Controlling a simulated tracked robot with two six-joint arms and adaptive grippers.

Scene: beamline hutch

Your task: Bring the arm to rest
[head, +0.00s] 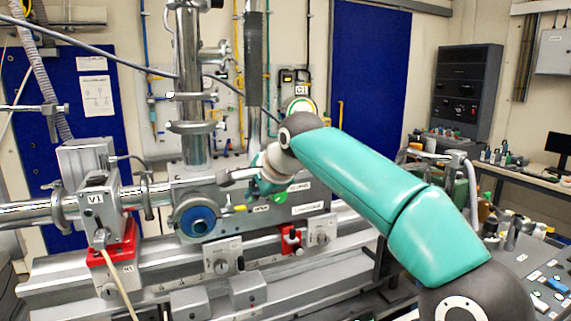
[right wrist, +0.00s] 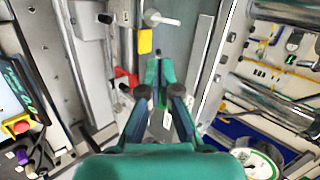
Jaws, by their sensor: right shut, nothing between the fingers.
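My right arm (head: 360,180) reaches in from the right of the head view, teal with dark joints. My right gripper (head: 222,182) is shut and empty in front of the beamline box. It also shows in the right wrist view (right wrist: 158,62), its fingertips together with nothing between them. In the head view it is close to the blue round port (head: 197,220) and a small yellow handle; I cannot tell whether it touches anything. My left gripper is not in view.
A steel beam pipe (head: 28,214) with a V1 valve block (head: 97,200) runs along the left. A red clamp (head: 290,239) sits on the rail (head: 180,270). A vertical steel column (head: 190,90) rises behind. A bench with a dark control rack (head: 467,85) stands at the right.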

